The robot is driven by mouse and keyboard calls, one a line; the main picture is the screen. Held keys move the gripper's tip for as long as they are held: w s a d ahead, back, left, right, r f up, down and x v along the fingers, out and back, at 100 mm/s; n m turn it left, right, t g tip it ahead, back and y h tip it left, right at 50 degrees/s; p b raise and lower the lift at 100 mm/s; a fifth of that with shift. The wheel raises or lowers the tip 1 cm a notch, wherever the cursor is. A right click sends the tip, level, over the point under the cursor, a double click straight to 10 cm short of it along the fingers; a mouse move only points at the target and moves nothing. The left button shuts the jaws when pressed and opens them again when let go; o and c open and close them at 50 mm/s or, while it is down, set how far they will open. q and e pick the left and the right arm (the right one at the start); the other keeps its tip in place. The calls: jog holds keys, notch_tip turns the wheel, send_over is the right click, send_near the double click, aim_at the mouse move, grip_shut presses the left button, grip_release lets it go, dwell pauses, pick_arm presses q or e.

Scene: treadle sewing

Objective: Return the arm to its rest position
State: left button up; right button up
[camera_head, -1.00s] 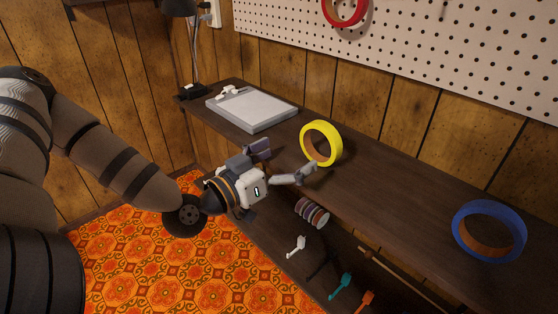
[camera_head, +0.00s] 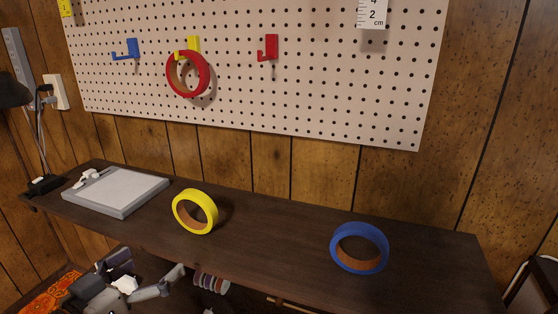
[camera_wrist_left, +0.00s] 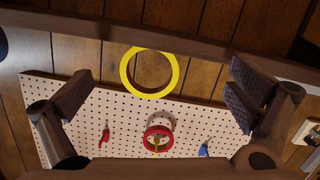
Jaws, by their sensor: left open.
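My left gripper (camera_head: 148,268) shows at the lower left of the head view, in front of the shelf's front edge. Its fingers are spread and hold nothing. In the left wrist view both fingers (camera_wrist_left: 157,100) stand wide apart. The yellow tape ring (camera_head: 195,212) stands on the dark shelf (camera_head: 270,240), apart from the gripper; it also shows between the fingers in the wrist view (camera_wrist_left: 127,74). The red ring (camera_head: 171,83) hangs on the yellow hook (camera_head: 193,44) of the pegboard. The blue ring (camera_head: 360,265) stands on the shelf at right. My right gripper is out of view.
Blue (camera_head: 126,48) and red (camera_head: 270,47) hooks on the pegboard are empty. The shelf between the yellow and blue rings is clear.

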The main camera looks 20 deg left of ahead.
pick_arm(q)
jog(key=s+d+f+g+p, duration=0.1)
jog(key=s+d+f+g, duration=0.2)
jog(key=s+f+g, duration=0.3)
jog(key=s+d+f+g+p, duration=0.1)
jog(key=s+d+f+g, duration=0.2)
jog(key=s+f+g, duration=0.45)
jog(key=s+d+f+g, duration=0.2)
jog(key=s+f, duration=0.1)
jog(key=s, duration=0.7)
jog(key=s+d+f+g+y+p, duration=0.1)
jog(key=s+d+f+g, duration=0.1)
jog(key=s, duration=0.8)
jog(key=shift+d+f+m+g+y, duration=0.2)
jog(key=shift+f+m+g+y, duration=0.1)
jog(key=shift+f+g, duration=0.4)
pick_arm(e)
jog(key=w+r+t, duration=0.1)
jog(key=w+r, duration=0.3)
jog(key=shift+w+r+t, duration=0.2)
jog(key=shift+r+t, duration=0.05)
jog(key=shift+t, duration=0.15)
